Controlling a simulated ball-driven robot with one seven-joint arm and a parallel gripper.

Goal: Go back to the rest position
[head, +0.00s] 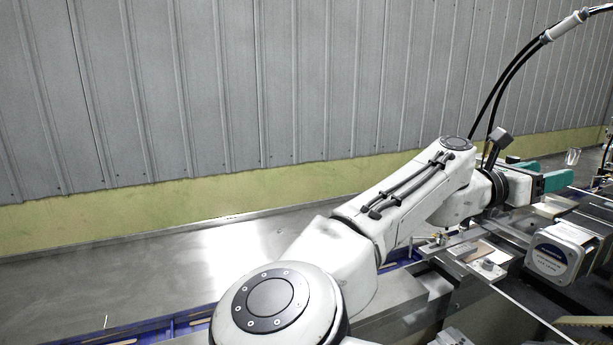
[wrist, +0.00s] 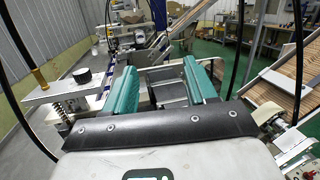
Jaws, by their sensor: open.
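My gripper (wrist: 160,88) shows in the wrist view with its two green fingers spread apart. No object is between them; machine parts show in the gap beyond. In the head view my white arm reaches from the bottom middle to the right, and my gripper (head: 551,176) is at its end, with green fingers above the machine's right part. The fingertips are small there and the gap is hard to make out.
A white labelled box (head: 555,253) sits on the machine at the right, below my gripper. A bare metal surface (head: 200,265) lies at the left, before a grey ribbed wall (head: 230,90). In the wrist view, slatted conveyors (wrist: 285,85) stand at the right.

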